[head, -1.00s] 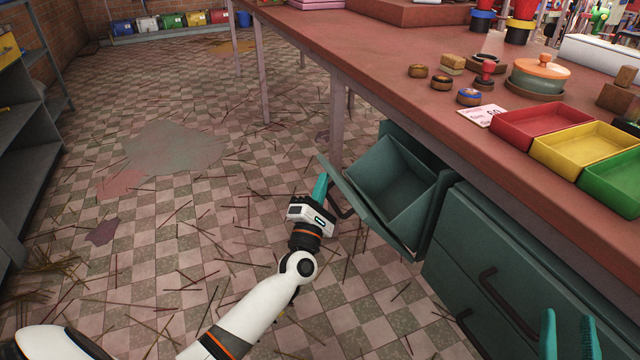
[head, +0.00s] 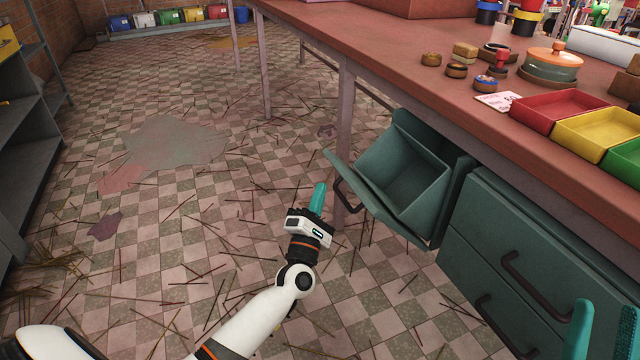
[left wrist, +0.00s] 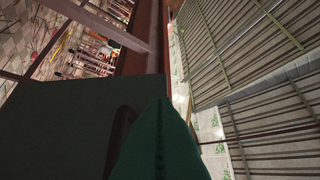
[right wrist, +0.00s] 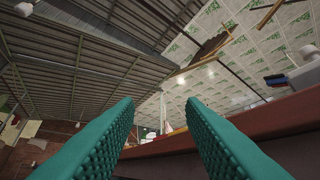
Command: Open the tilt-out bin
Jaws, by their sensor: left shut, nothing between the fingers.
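The tilt-out bin (head: 404,182) is a dark teal box under the workbench, tilted outward with its empty inside showing. Its front panel (head: 375,195) leans out toward the left and carries a dark handle (head: 348,193). In the left wrist view a dark panel (left wrist: 70,122) with a dark handle shape fills the lower left. My left gripper (head: 319,196) is shut and empty, just left of the handle and apparently apart from it. My right gripper (head: 603,335) is at the lower right edge, in front of the drawers. Its fingers stand apart with nothing between them in the right wrist view (right wrist: 163,140).
Teal drawers (head: 510,262) with dark handles sit right of the bin. The workbench (head: 420,65) above holds stamps, a lidded pot and red, yellow and green trays (head: 555,108). A metal shelf (head: 30,150) stands at left.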

